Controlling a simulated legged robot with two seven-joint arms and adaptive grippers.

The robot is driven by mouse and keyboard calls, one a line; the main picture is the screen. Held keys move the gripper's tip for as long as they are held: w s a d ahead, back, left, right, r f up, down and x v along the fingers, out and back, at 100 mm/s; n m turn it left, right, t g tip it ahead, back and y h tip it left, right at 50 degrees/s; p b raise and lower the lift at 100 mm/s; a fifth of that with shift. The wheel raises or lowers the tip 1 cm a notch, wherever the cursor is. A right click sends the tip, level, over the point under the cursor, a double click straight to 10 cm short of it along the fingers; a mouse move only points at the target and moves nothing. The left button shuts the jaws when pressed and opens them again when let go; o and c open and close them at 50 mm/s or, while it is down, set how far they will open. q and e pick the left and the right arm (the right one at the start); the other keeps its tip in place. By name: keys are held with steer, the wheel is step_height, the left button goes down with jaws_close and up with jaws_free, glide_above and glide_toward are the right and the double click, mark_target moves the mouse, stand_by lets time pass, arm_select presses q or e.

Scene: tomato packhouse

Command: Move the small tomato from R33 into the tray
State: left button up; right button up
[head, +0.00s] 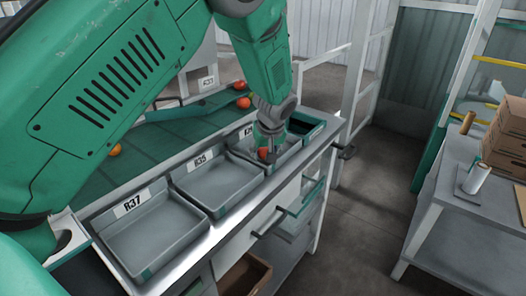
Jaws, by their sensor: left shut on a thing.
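My left gripper (269,150) points down over the third grey bin (283,155) in the row and is shut on a small red tomato (263,154). The tomato shows only partly at the fingertips, low in the bin; I cannot tell whether it touches the floor. That bin's label (246,131) is mostly hidden by the gripper, so its number is not readable. A dark green tray (318,127) stands just right of this bin, partly hidden behind my arm. My right gripper is out of view.
Empty grey bins R35 (215,188) and R37 (152,238) stand nearer. Behind runs a green belt (135,163) with several tomatoes (243,102). A drawer handle (268,222) juts from the front. A side table (487,207) with cardboard boxes (508,135) stands right, across open floor.

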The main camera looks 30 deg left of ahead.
arm_select(q)
steer(key=shift+d, duration=0.1)
steer(key=shift+a+f, duration=0.15)
steer(key=shift+a, duration=0.55)
steer(key=o, duration=0.9)
steer(key=shift+a, duration=0.1)
steer(key=shift+d, duration=0.35)
steer(key=c, duration=0.3)
steer(key=shift+d, duration=0.3)
steer(key=shift+c, duration=0.2)
steer(key=shift+a, duration=0.4)
steer(key=shift+a+r+p, duration=0.15)
steer(key=shift+r+p, duration=0.4)
steer(key=shift+r, duration=0.05)
steer(key=r+p, duration=0.1)
steer(key=r, duration=0.1)
steer(key=d+r+p, duration=0.1)
steer(key=p, duration=0.1)
steer(key=shift+r, duration=0.35)
steer(key=shift+a+r+p, duration=0.2)
steer(key=shift+r+p, duration=0.35)
steer(key=shift+r, duration=0.05)
steer(key=shift+a+r+p, duration=0.15)
steer(key=shift+r+p, duration=0.35)
steer(key=shift+r, duration=0.05)
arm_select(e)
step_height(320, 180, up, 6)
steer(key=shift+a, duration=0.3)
